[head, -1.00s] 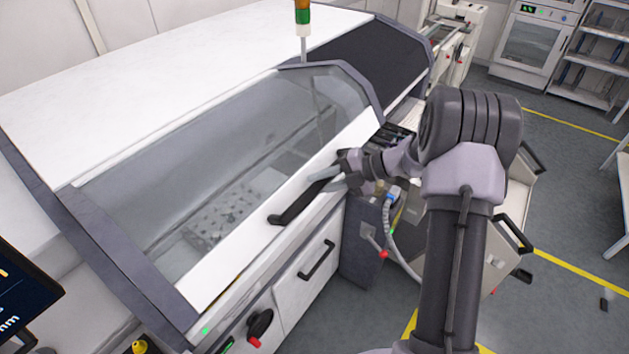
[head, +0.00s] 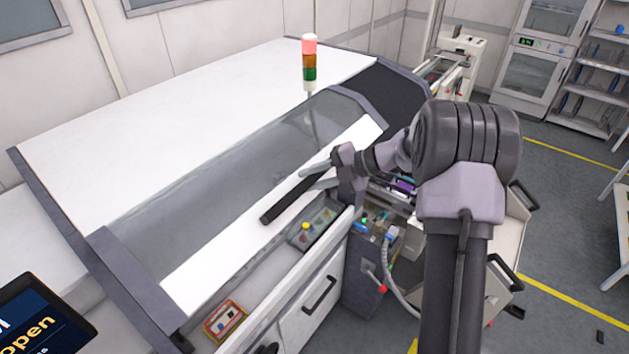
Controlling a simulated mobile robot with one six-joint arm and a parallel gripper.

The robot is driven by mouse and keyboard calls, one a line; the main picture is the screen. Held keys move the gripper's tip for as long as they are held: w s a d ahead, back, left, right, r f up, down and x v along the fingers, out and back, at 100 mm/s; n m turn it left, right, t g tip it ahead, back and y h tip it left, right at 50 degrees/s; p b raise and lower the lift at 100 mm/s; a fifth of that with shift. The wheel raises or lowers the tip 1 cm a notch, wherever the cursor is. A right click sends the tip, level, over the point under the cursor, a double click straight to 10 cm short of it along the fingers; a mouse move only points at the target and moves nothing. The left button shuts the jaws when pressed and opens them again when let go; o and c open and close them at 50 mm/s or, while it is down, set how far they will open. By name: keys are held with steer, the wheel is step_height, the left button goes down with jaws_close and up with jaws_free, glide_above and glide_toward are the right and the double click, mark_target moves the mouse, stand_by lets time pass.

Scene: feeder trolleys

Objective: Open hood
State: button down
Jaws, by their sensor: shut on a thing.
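The hood (head: 225,232) of the white machine is a transparent window with a white front strip. Its front edge is raised off the machine's front ledge, leaving a gap below it. A black bar handle (head: 285,206) runs along the white strip. My gripper (head: 318,173) is shut on the upper right part of this handle, with one pale finger on each side of the bar. The left part of the handle is free.
A tray with small parts (head: 316,228) and a red-framed box (head: 225,321) show in the gap. A signal tower (head: 309,66) has its red top lit.

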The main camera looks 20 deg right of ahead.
steer(key=c, duration=1.2)
jaws_free()
steer(key=b+v, duration=0.2)
steer(key=v, duration=1.5)
steer(key=shift+d+b, duration=0.2)
steer(key=shift+b, duration=0.15)
